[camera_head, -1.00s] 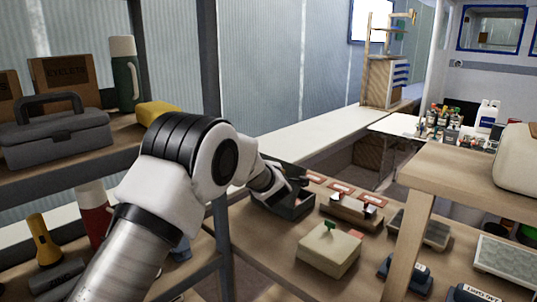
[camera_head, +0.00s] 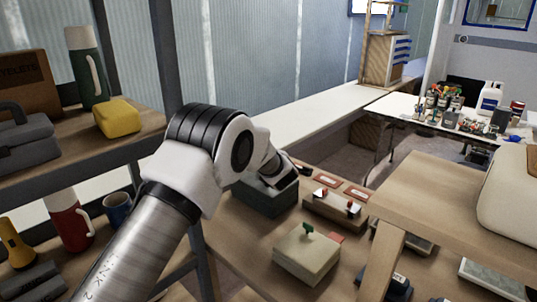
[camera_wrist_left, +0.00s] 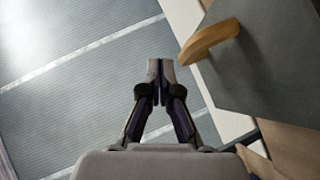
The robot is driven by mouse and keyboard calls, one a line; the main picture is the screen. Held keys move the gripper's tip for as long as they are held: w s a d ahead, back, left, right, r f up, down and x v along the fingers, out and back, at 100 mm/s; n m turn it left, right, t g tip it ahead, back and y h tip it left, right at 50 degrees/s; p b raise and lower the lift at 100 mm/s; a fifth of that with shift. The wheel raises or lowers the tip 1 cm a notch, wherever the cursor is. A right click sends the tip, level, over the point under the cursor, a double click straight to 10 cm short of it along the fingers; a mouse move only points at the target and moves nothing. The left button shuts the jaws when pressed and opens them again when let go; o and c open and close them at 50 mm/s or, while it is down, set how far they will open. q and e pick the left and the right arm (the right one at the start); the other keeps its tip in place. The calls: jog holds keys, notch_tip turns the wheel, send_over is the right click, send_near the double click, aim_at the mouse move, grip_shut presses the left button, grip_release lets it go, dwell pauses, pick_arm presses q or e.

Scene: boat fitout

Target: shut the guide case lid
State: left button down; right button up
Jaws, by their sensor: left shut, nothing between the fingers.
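The guide case is a dark grey-green box (camera_head: 268,204) on the wooden bench in the head view, beyond my left forearm. Its lid looks lowered over the box, but my wrist and gripper hide part of the top, so I cannot tell whether it is fully shut. My left gripper (camera_head: 287,178) is at the case's upper right side. In the left wrist view the gripper (camera_wrist_left: 160,70) is shut and empty. A dark grey panel (camera_wrist_left: 265,65), apparently the lid, with a tan wooden handle (camera_wrist_left: 209,40), lies right of the fingertips. My right gripper is not in view.
A raised wooden shelf (camera_head: 440,195) is at right. A rack with a yellow item (camera_head: 118,118) is at left.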

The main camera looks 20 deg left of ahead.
pick_arm(q)
jog(key=shift+w+d+f, duration=0.25)
jog(key=shift+w+f, duration=0.25)
jog(key=shift+w, duration=0.15)
jog(key=v, duration=1.2)
